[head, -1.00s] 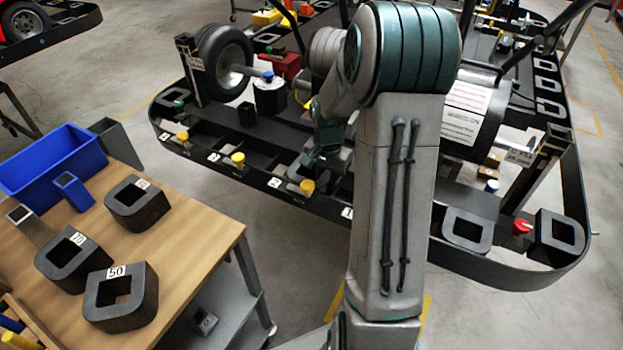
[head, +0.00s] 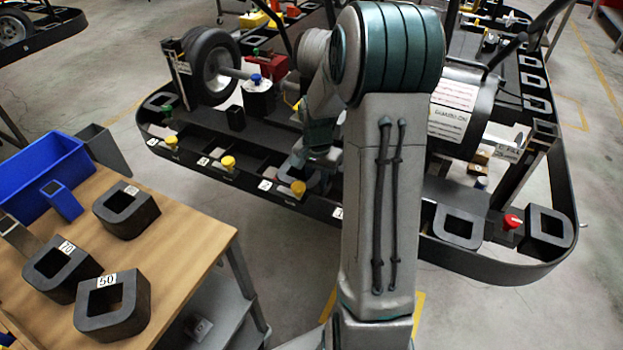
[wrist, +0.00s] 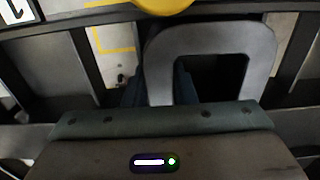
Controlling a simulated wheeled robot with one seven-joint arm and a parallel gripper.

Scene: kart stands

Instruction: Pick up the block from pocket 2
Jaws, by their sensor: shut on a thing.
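The block is a dark grey hollow piece with a rounded outline and a square opening. In the wrist view the block (wrist: 220,38) fills the upper middle. My gripper (wrist: 160,90) is shut on its left wall, one dark finger outside and one in the opening. In the head view my gripper (head: 322,152) is at the near rail of the kart stand, partly behind my arm. The block (head: 315,180) shows only in part below it, beside a yellow knob (head: 298,188). A label reading 2 (head: 265,185) is left of that knob. Whether the block is clear of its pocket cannot be told.
A wooden table (head: 185,245) at left holds loose hollow blocks, two labelled 70 (head: 62,268) and 50 (head: 112,305), and a blue bin (head: 45,175). A wheel (head: 210,68) stands on the stand's far left. Another hollow block (head: 549,228) and a red knob (head: 512,221) are at right.

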